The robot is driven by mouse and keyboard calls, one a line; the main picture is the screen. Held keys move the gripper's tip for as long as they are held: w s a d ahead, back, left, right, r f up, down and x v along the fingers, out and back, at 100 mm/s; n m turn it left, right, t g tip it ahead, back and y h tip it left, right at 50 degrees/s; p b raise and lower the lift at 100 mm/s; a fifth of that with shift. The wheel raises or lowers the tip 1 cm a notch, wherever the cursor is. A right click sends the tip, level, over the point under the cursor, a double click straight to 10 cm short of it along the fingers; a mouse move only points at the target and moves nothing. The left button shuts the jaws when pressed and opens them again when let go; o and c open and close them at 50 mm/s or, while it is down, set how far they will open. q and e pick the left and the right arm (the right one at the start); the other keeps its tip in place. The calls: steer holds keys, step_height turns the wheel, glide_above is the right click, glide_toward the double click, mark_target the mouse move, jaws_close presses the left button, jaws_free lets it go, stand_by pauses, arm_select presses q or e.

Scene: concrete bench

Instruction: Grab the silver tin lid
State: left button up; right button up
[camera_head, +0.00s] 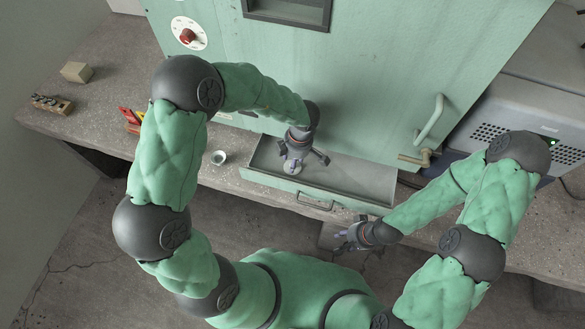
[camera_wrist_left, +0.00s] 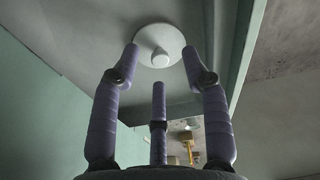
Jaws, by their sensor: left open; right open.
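The silver tin lid (camera_wrist_left: 160,45), a pale round disc with a knob in its middle, lies in the open drawer. In the head view the lid (camera_head: 291,168) shows only in part beneath my left gripper (camera_head: 295,155). My left gripper reaches down into the drawer's left part. In the left wrist view its fingers (camera_wrist_left: 160,80) are spread, with the lid just beyond the tips and nothing between them. My right gripper (camera_head: 345,238) is open and empty, in front of the bench below the drawer.
The drawer (camera_head: 345,180) is pulled out of a green cabinet (camera_head: 350,80); its right part is empty. A small silver cup (camera_head: 218,157) stands on the bench to its left. Red-handled tools (camera_head: 131,118), a beige block (camera_head: 76,72) and a wooden holder (camera_head: 52,104) lie farther left.

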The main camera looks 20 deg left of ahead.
arm_select(q)
steer(key=shift+f, duration=0.9)
steer(key=c, duration=0.8)
steer(key=shift+r, duration=0.15)
